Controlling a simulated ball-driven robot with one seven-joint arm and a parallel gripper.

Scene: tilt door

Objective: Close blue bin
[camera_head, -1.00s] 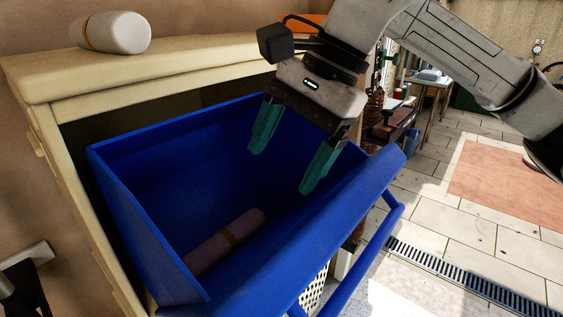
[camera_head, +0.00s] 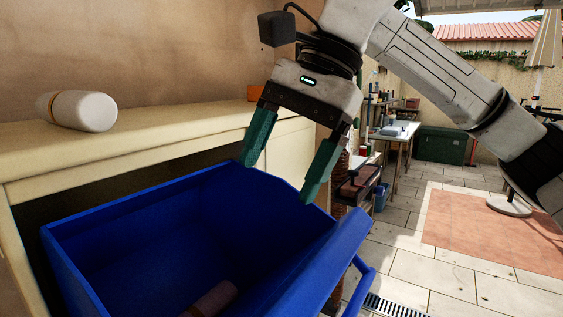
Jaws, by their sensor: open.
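The blue bin (camera_head: 150,215) is tilted out of the front of a cream cabinet (camera_head: 170,150), with its open top facing up. Its blue bar handle (camera_head: 362,285) runs along the outer front side at the lower right. A brownish rolled object (camera_head: 212,300) lies inside the bin, partly cut off by the picture's lower edge. My gripper (camera_head: 284,180) is open and empty, with its two teal fingers apart and pointing down. It appears above the bin's far right end, near the front rim; I cannot tell whether it touches the bin.
An orange object (camera_head: 254,92) sits farther back there. To the right are a work table (camera_head: 398,132), a green chest (camera_head: 442,146) and an umbrella stand (camera_head: 508,206). Tiled floor is open at the right.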

